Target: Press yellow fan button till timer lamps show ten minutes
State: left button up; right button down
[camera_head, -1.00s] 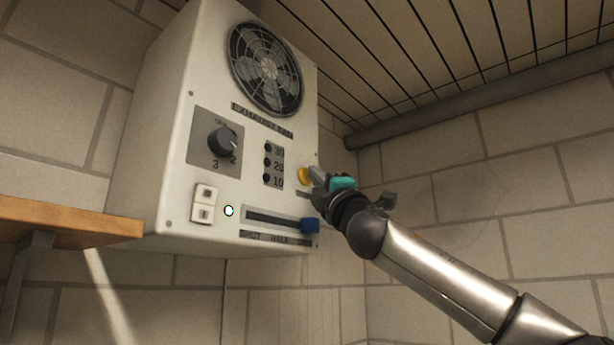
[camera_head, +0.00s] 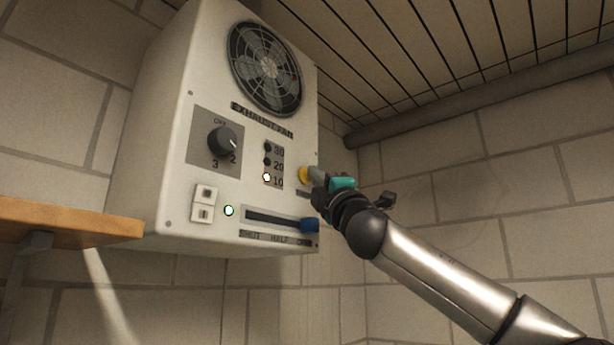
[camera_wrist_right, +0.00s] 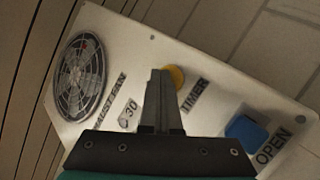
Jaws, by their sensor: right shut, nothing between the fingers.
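The yellow fan button (camera_head: 304,175) is on the right side of the white exhaust fan box's front. My right gripper (camera_head: 316,175) is shut and empty, its tips at the button; I cannot tell whether they touch it. In the right wrist view the shut fingers (camera_wrist_right: 161,80) point at the yellow button (camera_wrist_right: 176,76), beside the TIMER label (camera_wrist_right: 195,95). The timer lamps stand in a column: the 10 lamp (camera_head: 267,177) is lit, while the 20 lamp (camera_head: 267,161) and the 30 lamp (camera_head: 267,147) are dark. My left gripper is not in view.
The box also has a fan grille (camera_head: 265,69), a rotary knob (camera_head: 222,141), a rocker switch (camera_head: 204,203), a lit green lamp (camera_head: 229,211) and a slider with a blue handle (camera_head: 309,225). A wooden shelf (camera_head: 70,224) is at the left. Open space lies below the box.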

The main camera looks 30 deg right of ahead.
jog(key=shift+s+d, duration=0.2)
jog(key=shift+s, duration=0.35)
jog(key=s, duration=0.1)
jog(key=s+d, duration=0.1)
jog(key=s, duration=0.1)
jog(key=s+d, duration=0.1)
jog(key=shift+s, duration=0.3)
dwell(1.0)
